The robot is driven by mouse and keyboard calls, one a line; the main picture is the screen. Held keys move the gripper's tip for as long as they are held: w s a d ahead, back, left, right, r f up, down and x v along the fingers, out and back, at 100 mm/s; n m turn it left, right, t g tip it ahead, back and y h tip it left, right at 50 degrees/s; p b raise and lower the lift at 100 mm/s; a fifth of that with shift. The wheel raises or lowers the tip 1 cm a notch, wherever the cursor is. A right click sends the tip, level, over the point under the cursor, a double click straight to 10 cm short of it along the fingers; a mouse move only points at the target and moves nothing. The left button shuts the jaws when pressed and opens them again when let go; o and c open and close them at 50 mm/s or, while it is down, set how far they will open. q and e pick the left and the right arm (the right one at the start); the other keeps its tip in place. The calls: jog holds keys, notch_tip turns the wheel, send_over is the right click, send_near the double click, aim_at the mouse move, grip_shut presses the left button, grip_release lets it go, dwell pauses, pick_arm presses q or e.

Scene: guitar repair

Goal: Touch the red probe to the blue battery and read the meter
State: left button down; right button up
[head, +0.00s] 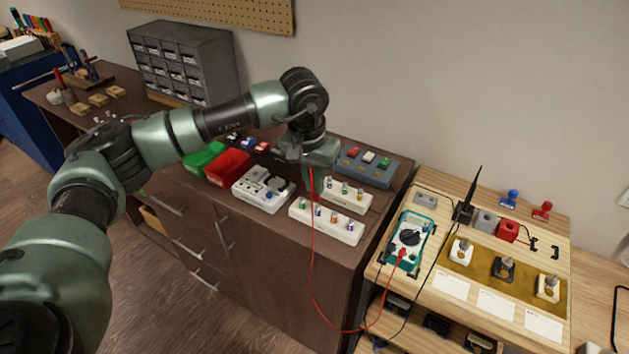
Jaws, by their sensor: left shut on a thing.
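My left gripper (312,178) reaches in from the left and points down over the white battery racks on the brown cabinet. It is shut on the red probe, which is mostly hidden by the gripper; a red lead (311,255) hangs from there to the meter. The teal meter (409,241) lies on the wooden bench at the right; its display is too small to read. The front white rack (325,223) and the rear rack (347,194) hold several small upright coloured cells. Which one is the blue battery is too small to tell. My right gripper is not in view.
Red (229,168) and green bins (205,157), a white device (263,191) and a grey-blue box with coloured blocks (365,168) crowd the cabinet top around the gripper.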

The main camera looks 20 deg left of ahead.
pick_arm(q)
jog(key=shift+f+b, duration=0.35)
jog(key=shift+f, duration=0.1)
dwell(3.0)
jog(key=shift+r, duration=0.1)
jog(key=shift+r+p, duration=1.2)
jog(key=shift+r, duration=1.75)
